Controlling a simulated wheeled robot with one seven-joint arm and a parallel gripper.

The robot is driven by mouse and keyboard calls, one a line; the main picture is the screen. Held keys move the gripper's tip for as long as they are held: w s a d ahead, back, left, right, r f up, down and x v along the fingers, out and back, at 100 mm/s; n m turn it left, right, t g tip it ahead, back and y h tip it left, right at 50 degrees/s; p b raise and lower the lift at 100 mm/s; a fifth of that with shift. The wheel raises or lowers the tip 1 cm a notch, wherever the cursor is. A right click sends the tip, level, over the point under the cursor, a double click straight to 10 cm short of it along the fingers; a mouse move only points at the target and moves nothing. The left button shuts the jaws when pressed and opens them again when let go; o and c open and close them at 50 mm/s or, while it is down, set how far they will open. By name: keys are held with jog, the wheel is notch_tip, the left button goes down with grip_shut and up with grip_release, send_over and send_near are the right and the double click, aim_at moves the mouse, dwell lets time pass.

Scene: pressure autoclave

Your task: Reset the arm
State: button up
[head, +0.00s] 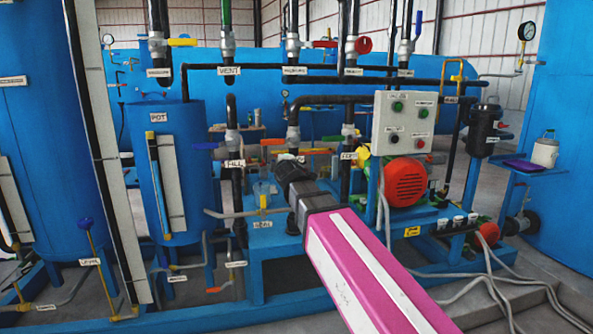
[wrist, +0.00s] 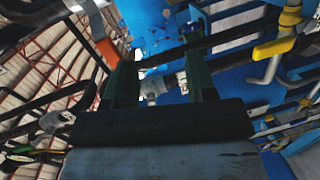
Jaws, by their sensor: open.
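My arm reaches from the lower right into the middle of the head view, with a pink and white link and a dark wrist end. My gripper (wrist: 160,72) shows in the wrist view as two dark green fingers set apart, with nothing held between them. Pipes and a pale fitting (wrist: 153,88) show in the gap, behind the fingers. In the head view the fingertips are hard to make out near the pipework. I cannot tell how far the fingers are from the pipes.
A blue tank labelled POT (head: 185,185) stands left of my arm. A grey control box (head: 405,124) and a red motor (head: 405,182) stand right of it. Pipes with coloured valve handles crowd the space behind. Loose hoses (head: 490,280) lie at lower right.

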jog(key=s+d+f+m+g+h, duration=0.25)
jog(key=d+f+m, duration=0.25)
jog(key=d+f, duration=0.45)
jog(key=s+d+f+m+g+h, duration=0.2)
jog(key=d+f+m+g, duration=0.35)
jog(key=f, duration=0.75)
jog(key=s+d+f+m+g, duration=0.4)
jog(key=s+d+f, duration=0.2)
jog(key=s+f, duration=0.3)
jog(key=s+d+f+m+g+y, duration=0.1)
jog(key=s+d+f+m+g, duration=0.3)
jog(key=s+d+f, duration=0.3)
notch_tip(320, 180, down, 4)
jog(key=shift+s+d+r, duration=0.2)
jog(key=shift+s+d, duration=0.1)
jog(key=shift+s, duration=0.65)
jog(key=shift+y, duration=0.25)
